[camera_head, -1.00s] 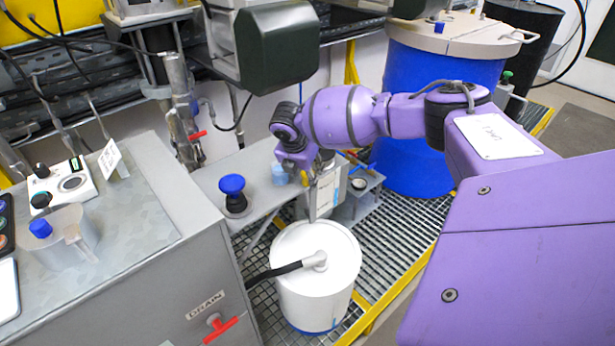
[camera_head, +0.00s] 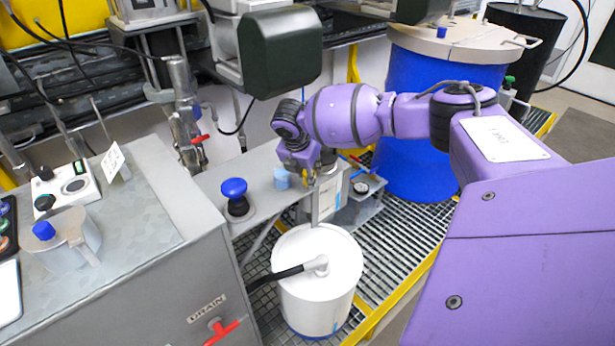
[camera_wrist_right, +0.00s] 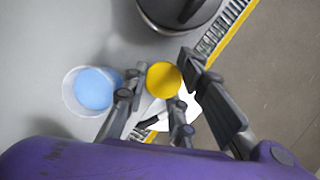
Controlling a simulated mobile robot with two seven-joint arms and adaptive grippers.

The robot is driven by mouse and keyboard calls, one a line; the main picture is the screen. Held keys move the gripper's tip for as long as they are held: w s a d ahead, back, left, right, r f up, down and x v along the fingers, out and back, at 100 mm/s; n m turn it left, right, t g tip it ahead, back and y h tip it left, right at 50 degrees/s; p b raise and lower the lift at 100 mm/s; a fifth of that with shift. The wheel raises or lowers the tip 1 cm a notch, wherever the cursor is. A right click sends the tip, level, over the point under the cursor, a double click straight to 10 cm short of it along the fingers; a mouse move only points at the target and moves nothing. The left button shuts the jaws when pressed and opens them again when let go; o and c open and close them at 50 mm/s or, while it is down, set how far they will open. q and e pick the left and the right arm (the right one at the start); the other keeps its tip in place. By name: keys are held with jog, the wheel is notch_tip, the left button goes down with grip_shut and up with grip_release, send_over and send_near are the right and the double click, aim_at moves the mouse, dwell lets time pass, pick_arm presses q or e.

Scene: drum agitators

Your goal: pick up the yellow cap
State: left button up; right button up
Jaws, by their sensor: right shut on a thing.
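The yellow cap (camera_wrist_right: 163,80) is a round yellow disc in the right wrist view. It sits between the fingers of my right gripper (camera_wrist_right: 160,88), which is shut on it. In the head view my right gripper (camera_head: 314,183) is above and behind the white drum, near the end of the grey bench. The cap is too small and too covered by the fingers to make out clearly there. My left gripper is not in view.
A light blue piece in a clear cup (camera_wrist_right: 93,90) is left of the gripper; it also shows on the bench (camera_head: 281,179). A blue-topped knob (camera_head: 234,190) stands nearby. The white drum (camera_head: 318,280) with a black hose is below. A big blue drum (camera_head: 420,120) stands behind.

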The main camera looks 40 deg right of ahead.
pick_arm(q)
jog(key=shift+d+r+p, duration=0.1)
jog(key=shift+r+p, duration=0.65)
jog(key=shift+p, duration=0.15)
pick_arm(e)
jog(key=s+a+r, duration=0.8)
jog(key=s+r, duration=0.3)
jog(key=shift+s+r, duration=0.2)
jog(key=shift+s, duration=0.15)
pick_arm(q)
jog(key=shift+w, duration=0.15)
pick_arm(e)
jog(key=shift+d, duration=0.1)
